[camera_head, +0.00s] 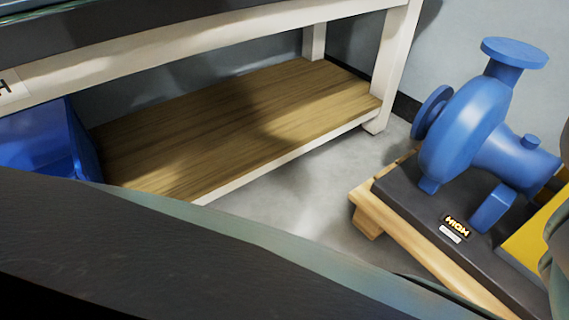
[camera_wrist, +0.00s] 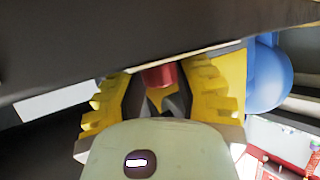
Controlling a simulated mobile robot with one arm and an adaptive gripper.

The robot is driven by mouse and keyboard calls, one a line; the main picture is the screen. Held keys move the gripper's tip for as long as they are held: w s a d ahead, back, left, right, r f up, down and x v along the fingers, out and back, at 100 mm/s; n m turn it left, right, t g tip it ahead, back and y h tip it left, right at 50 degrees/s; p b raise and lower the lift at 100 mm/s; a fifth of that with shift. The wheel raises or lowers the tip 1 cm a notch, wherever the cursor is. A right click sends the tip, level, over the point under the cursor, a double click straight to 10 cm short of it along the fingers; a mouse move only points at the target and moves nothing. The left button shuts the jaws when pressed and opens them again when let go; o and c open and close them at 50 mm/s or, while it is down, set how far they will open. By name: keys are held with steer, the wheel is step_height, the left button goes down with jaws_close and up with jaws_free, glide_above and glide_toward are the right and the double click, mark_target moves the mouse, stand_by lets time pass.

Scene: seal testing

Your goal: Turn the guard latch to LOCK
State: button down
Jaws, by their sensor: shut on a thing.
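In the wrist view, my gripper (camera_wrist: 160,92) has yellow, ridged fingers on both sides of a small red part (camera_wrist: 158,76). The fingers are shut on this red part. It may be the handle of the guard latch, but the picture does not show enough of it to be sure. A large dark surface (camera_wrist: 120,45) crosses the top of the wrist view just beyond the fingers and hides what lies behind. No LOCK marking is readable. In the head view neither my gripper nor the latch shows.
In the head view, a workbench with a wooden lower shelf (camera_head: 250,120) stands at left, with a blue bin (camera_head: 38,140) on the shelf. A blue pump (camera_head: 465,135) on a dark base and wooden pallet (camera_head: 368,212) stands at right. Grey floor (camera_head: 310,185) lies between them.

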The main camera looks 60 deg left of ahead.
steer(key=shift+s+f, duration=0.1)
steer(key=shift+f, duration=0.2)
steer(key=c, duration=0.9)
jaws_free()
steer(key=shift+o, duration=1.4)
steer(key=shift+a+r, duration=0.1)
steer(key=shift+a, duration=0.1)
steer(key=shift+d+r, duration=0.15)
steer(key=shift+d, duration=0.05)
steer(key=shift+a, duration=0.2)
steer(key=shift+m+t+h+p, duration=0.3)
steer(key=shift+m+h+p, duration=0.15)
steer(key=shift+m+h, duration=0.15)
